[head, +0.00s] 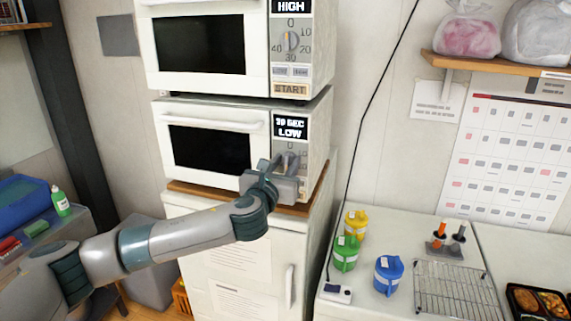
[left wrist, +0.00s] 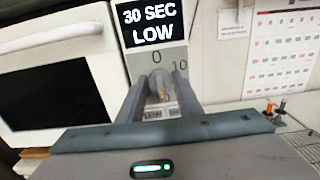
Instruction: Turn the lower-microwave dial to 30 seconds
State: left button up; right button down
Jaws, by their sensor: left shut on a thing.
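The lower microwave (head: 190,117) is white with a dark door window and stands on a white cabinet. Its display (head: 290,127) is lit; in the left wrist view the display (left wrist: 151,20) reads "30 SEC LOW". My left gripper (head: 284,163) is at the lower microwave's control panel. In the left wrist view the left gripper's fingers (left wrist: 161,90) are closed on the grey dial (left wrist: 159,80), one on each side. An orange mark shows on the dial. The marks 0 and 10 show above it; the others are hidden. My right gripper is not in view.
The upper microwave (head: 205,8) is stacked on top, with its own dial (head: 291,41). A black cable hangs beside the microwaves.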

pick_arm(q)
jog(key=o, duration=1)
jog(key=shift+f, duration=0.15)
jog(key=shift+s+a+b, duration=0.2)
jog(key=shift+s+b, duration=0.15)
jog(key=shift+s, duration=0.15)
jog(key=b+v, duration=0.6)
jog(key=v, duration=1)
jog(key=shift+b, duration=0.4)
jog(key=shift+s, duration=0.1)
